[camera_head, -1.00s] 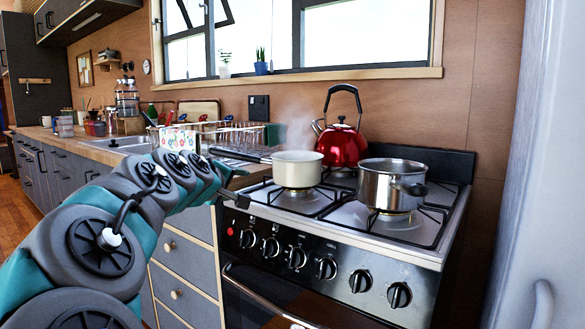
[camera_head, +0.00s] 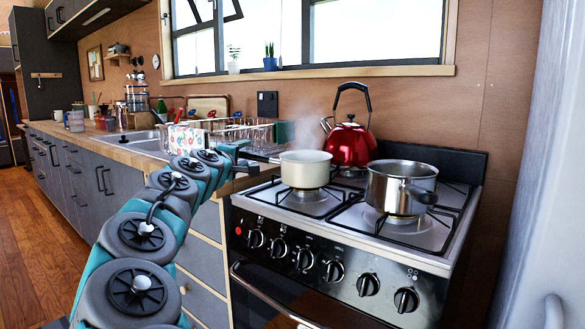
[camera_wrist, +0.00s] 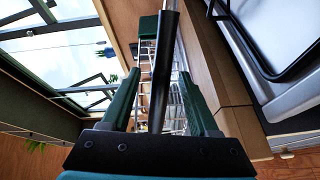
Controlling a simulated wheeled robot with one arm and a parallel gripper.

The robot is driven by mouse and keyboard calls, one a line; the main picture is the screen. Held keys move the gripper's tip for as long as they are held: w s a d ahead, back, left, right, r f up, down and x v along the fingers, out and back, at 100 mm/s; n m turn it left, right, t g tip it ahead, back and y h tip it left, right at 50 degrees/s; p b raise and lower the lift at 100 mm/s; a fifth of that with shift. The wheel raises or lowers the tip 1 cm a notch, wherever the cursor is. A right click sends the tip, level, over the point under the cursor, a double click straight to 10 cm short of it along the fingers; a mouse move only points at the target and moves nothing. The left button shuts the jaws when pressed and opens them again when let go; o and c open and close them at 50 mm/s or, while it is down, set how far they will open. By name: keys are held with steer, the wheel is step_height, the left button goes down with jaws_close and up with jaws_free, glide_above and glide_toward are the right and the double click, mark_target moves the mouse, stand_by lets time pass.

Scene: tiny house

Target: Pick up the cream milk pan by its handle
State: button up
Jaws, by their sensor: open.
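My gripper (camera_head: 246,156) is at the handle's outer end, left of the pan body. In the wrist view my gripper (camera_wrist: 160,76) has its two green fingers apart, with a dark bar (camera_wrist: 163,60), which looks like the handle, running between them. Gaps show on both sides of the bar. The pan body is out of the wrist view.
A red kettle (camera_head: 350,146) stands behind the pan and a steel pot (camera_head: 385,188) on the front right burner. A dish rack with glasses (camera_head: 235,130) sits on the counter behind my gripper. A fridge (camera_head: 540,160) closes off the right side.

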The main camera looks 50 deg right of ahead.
steer(key=shift+x, duration=1.2)
steer(key=shift+f, duration=0.1)
jaws_close()
stand_by(0.5)
